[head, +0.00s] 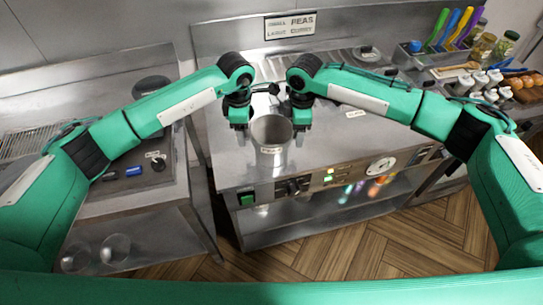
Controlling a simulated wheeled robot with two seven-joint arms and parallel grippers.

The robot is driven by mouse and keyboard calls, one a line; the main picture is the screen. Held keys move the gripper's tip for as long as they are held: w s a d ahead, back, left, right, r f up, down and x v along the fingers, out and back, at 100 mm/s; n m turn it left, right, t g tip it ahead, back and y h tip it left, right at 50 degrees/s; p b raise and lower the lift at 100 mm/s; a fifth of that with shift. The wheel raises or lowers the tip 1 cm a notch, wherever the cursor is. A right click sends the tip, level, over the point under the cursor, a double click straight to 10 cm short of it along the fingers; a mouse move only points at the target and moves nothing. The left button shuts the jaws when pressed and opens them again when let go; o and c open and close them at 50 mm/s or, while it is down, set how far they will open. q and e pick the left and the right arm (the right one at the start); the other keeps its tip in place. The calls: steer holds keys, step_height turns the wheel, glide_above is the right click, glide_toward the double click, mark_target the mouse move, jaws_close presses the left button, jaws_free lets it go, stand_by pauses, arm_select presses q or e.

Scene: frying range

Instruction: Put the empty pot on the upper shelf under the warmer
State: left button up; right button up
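A grey metal pot (271,142) stands upright at the front edge of the warmer's steel top (232,170), with a small label on its front. Its visible inside looks bare. My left gripper (240,127) is at the pot's left side and my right gripper (301,127) is at its right side, both pointing down near the rim. The view does not show whether their fingers are closed on the pot. Below the warmer's control panel is an open shelf space (325,212); its inner depth is partly hidden by the warmer.
A left counter (105,205) holds a blue item (134,171) and a dark knob-like item (158,163); clear bowls (115,247) sit on its lower shelf. Spice jars, white bottles (480,84) and coloured-handled utensils (450,28) crowd the back right. Wooden floor lies in front.

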arm_select(q)
steer(key=shift+r, duration=0.2)
arm_select(e)
steer(key=shift+r, duration=0.1)
arm_select(q)
step_height(320, 180, up, 12)
steer(key=shift+f, duration=0.15)
arm_select(e)
step_height(320, 180, up, 12)
stand_by(0.6)
stand_by(0.4)
